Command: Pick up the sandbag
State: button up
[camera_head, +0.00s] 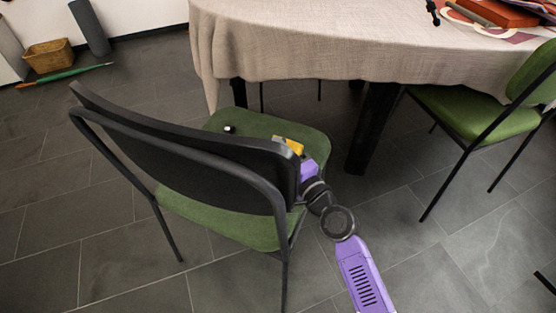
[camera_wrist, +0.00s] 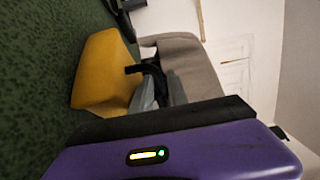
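A yellow block-like thing, which seems to be the sandbag (camera_head: 291,145), lies on the green seat of the near chair, at its right side. In the wrist view the yellow sandbag (camera_wrist: 105,72) rests on the green seat, left of my fingers. My gripper (camera_wrist: 158,85) is close beside it, with grey fingers and dark tips near its right edge. I cannot tell whether they touch it, or how far apart they are. In the head view the chair's black backrest and my purple wrist partly hide the gripper and the sandbag.
The near chair's black backrest (camera_head: 190,150) stands left of my arm. A small black item (camera_head: 230,129) lies on its seat (camera_head: 224,235). A table with a beige cloth (camera_head: 300,45) stands behind. Another green chair (camera_head: 470,108) is at the right. Open tiled floor lies to the left.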

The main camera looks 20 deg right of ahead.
jog(key=shift+w+a, duration=0.1)
jog(key=shift+w, duration=0.5)
grip_shut()
dwell(0.9)
jog(key=shift+r, duration=0.15)
